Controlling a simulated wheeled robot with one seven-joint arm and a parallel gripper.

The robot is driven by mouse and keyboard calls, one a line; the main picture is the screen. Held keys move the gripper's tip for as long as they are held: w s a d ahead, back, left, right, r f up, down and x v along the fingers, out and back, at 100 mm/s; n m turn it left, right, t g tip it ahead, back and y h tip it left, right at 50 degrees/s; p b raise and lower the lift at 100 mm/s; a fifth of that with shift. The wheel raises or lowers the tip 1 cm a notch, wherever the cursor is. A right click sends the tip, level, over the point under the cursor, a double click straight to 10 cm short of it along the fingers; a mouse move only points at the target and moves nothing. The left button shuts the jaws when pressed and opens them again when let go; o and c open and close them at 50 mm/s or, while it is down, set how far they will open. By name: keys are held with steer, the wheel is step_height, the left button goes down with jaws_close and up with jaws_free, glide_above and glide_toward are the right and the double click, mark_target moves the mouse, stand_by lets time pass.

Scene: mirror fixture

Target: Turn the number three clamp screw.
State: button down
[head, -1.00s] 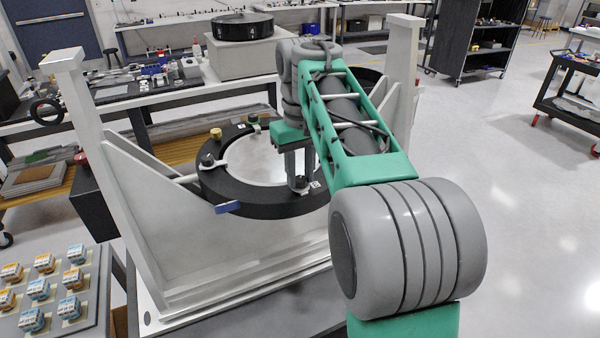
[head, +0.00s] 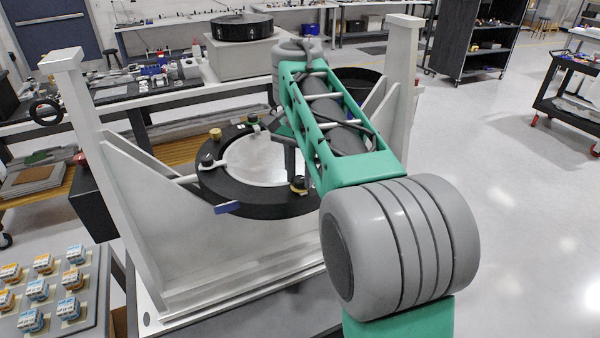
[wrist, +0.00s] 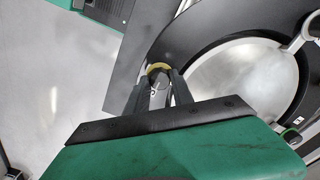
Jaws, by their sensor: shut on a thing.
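A black ring (head: 265,208) with a round mirror (head: 255,160) sits in a grey frame. A dark clamp screw knob with a yellow band (head: 298,190) is on the near right part of the ring. My gripper (head: 295,181) reaches down to this knob; in the wrist view its two fingers (wrist: 161,80) are shut on the knob (wrist: 158,67). I cannot read a number there. Other clamp screws on the ring are a brass one (head: 215,134), a green one (head: 253,118) and a black one (head: 207,160). My arm hides the ring's right side.
The frame's left post (head: 85,120) and right post (head: 402,90) flank the ring. A blue lever (head: 227,207) sticks out at the ring's near edge. A tray (head: 85,300) of several small blue and orange blocks is at lower left. Open floor lies to the right.

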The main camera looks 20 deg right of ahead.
steer(key=m, duration=0.5)
steer(key=shift+m, duration=2.4)
steer(key=c, duration=1.1)
jaws_free()
